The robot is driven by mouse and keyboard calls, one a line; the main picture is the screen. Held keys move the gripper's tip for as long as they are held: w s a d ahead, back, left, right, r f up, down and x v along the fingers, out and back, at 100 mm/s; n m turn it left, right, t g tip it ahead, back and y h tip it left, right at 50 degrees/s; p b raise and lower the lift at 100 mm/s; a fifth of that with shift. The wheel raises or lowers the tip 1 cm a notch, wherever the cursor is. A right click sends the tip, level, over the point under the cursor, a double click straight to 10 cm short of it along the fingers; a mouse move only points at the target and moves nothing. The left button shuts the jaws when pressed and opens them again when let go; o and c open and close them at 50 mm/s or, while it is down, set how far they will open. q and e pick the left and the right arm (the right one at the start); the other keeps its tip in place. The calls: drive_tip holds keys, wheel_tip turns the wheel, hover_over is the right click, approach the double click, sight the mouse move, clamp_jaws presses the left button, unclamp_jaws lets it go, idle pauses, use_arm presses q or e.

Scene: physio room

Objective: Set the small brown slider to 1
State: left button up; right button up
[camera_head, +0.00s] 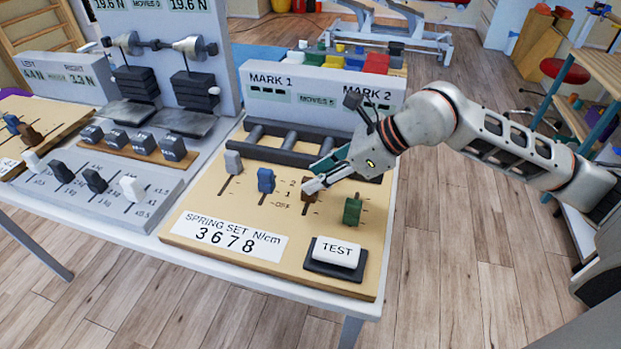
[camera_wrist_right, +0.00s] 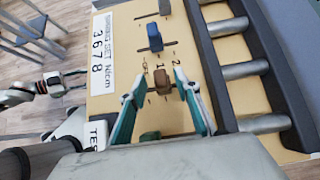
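The brown slider (camera_head: 309,188) stands on the tan spring-set panel (camera_head: 205,215), between the blue slider (camera_head: 266,181) and the green slider (camera_head: 352,210). In the right wrist view the brown slider (camera_wrist_right: 163,88) looks about level with the printed 1, between OFF and 2. My right gripper (camera_head: 315,180) is low over the panel at the brown slider, partly hiding it. In the right wrist view its two fingers (camera_wrist_right: 156,90) are apart, one on each side of the slider; contact cannot be told. What looks like my left gripper (camera_wrist_right: 58,82) shows small at the left edge of that view.
A grey slider (camera_head: 233,162) stands left of the blue one. The TEST button (camera_head: 337,252) is at the front right.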

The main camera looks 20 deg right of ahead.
drive_tip(key=v, duration=0.9)
drive_tip(key=shift+d, duration=0.1)
drive_tip(key=shift+s+d, duration=0.1)
drive_tip(key=shift+s, duration=0.05)
